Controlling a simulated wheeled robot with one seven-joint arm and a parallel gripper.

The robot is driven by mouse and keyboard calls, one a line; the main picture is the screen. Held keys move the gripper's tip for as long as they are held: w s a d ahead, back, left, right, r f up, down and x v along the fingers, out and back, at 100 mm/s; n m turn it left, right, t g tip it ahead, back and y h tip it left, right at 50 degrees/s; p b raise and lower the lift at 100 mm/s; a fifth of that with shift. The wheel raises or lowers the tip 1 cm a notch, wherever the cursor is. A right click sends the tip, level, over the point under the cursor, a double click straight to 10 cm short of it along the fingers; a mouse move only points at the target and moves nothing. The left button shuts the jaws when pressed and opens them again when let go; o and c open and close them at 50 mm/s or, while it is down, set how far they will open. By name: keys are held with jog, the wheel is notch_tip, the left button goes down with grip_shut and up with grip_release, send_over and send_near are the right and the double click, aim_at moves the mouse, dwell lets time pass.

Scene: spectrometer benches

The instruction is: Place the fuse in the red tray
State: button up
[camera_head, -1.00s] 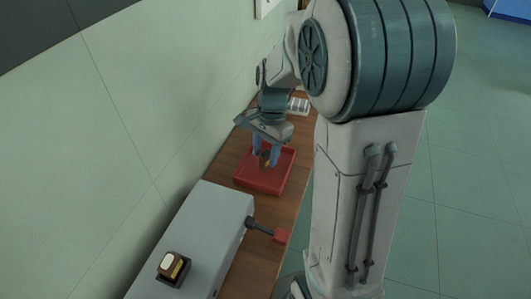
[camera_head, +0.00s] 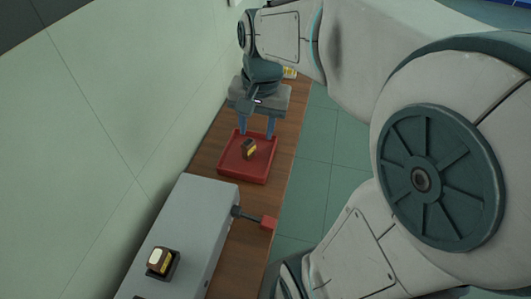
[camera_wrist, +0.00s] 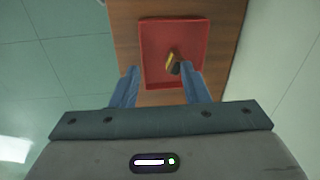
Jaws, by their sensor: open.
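The fuse (camera_head: 249,149), a small dark block with a yellow band, lies inside the red tray (camera_head: 234,171) on the wooden bench. In the wrist view the fuse (camera_wrist: 173,62) is in the tray (camera_wrist: 152,30), towards the edge nearer my gripper. My gripper (camera_head: 257,134) is open and empty, with its blue fingers over the tray's far side.
A grey box (camera_head: 190,215) stands on the bench in front of the tray. A dark lever with a red end (camera_head: 267,222) sticks out from its right side. A similar yellow-banded block (camera_head: 162,262) sits in a holder on top. The wall is close on the left.

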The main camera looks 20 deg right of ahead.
jog(key=s+f+n+t, duration=0.2)
jog(key=s+f+n, duration=0.1)
jog(key=s+n, duration=0.3)
jog(key=shift+s+a+f+h, duration=0.15)
jog(key=shift+s+a+h, duration=0.2)
jog(key=shift+s, duration=0.65)
jog(key=shift+d, duration=0.15)
jog(key=shift+c, duration=0.5)
